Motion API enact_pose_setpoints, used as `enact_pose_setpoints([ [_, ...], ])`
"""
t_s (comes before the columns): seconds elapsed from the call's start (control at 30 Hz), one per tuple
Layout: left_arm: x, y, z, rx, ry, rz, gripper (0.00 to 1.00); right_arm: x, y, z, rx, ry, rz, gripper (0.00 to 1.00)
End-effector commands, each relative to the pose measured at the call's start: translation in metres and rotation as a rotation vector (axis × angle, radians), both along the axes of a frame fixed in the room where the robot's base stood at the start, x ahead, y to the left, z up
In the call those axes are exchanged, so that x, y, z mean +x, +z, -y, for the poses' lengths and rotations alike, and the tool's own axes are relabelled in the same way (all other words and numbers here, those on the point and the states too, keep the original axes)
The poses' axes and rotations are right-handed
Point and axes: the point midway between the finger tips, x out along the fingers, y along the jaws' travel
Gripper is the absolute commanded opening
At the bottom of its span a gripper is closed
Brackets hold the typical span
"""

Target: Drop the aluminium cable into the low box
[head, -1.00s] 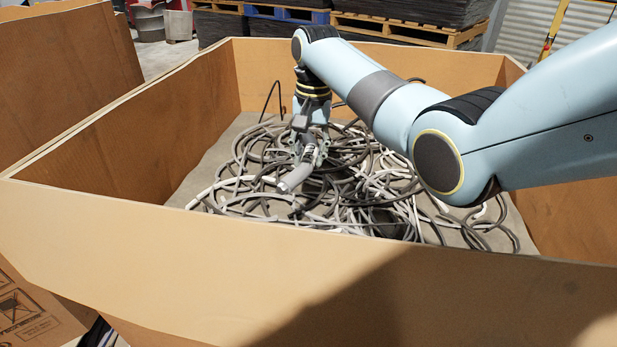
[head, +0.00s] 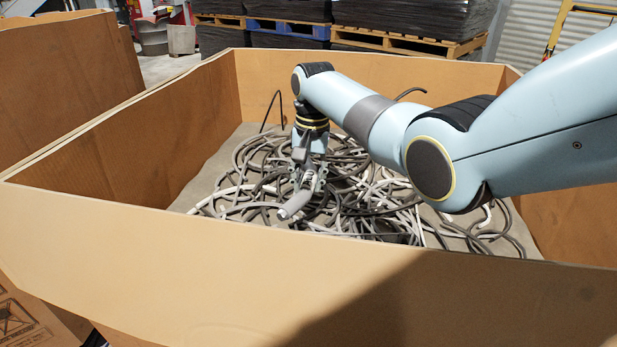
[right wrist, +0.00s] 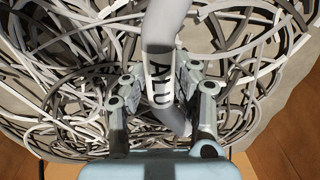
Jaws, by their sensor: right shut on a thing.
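My right gripper (head: 305,186) is inside the large cardboard box, over the cable pile. It is shut on a thick grey cable (head: 293,206), whose free end points down and left. In the right wrist view, the gripper (right wrist: 160,88) holds this aluminium cable (right wrist: 162,30) between its fingers, with the black letters "ALU" facing the camera. The cable runs up past the fingers out of the picture, and its lower end bends to the right. I cannot tell whether it touches the pile. The left gripper is not in view. Which box is the low box is unclear.
A tangled pile of grey, white and black cables (head: 385,205) covers much of the floor of the large cardboard box (head: 180,236). Its walls stand around my arm. Another cardboard box (head: 65,85) stands at the left. Pallets with dark stacks (head: 405,35) are behind.

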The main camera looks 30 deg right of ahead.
Motion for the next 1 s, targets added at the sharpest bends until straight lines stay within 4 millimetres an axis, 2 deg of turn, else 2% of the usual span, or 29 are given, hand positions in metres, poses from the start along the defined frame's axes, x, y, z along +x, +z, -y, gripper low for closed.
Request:
enact_pose_setpoints([
  [0.2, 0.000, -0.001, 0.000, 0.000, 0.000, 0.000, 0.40, 0.001, -0.003, 0.000, 0.000, 0.001, 0.001, 0.00],
  [0.23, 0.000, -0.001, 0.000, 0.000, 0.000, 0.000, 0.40, 0.000, -0.004, 0.000, 0.000, 0.000, 0.000, 0.29],
  [0.4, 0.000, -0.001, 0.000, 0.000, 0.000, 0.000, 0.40, 0.000, -0.004, 0.000, 0.000, 0.000, 0.000, 0.51],
  [0.67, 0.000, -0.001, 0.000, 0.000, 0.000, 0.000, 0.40, 0.000, -0.003, 0.000, 0.000, 0.000, 0.000, 0.51],
  [0.77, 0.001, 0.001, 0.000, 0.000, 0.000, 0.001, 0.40, 0.001, 0.003, 0.000, -0.001, 0.000, 0.002, 0.51],
  [0.87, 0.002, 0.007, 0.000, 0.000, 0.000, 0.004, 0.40, 0.001, 0.020, 0.001, 0.000, 0.000, 0.004, 0.51],
  [1.0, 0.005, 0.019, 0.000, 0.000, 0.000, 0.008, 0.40, 0.000, 0.054, 0.002, 0.000, 0.001, 0.006, 0.51],
])
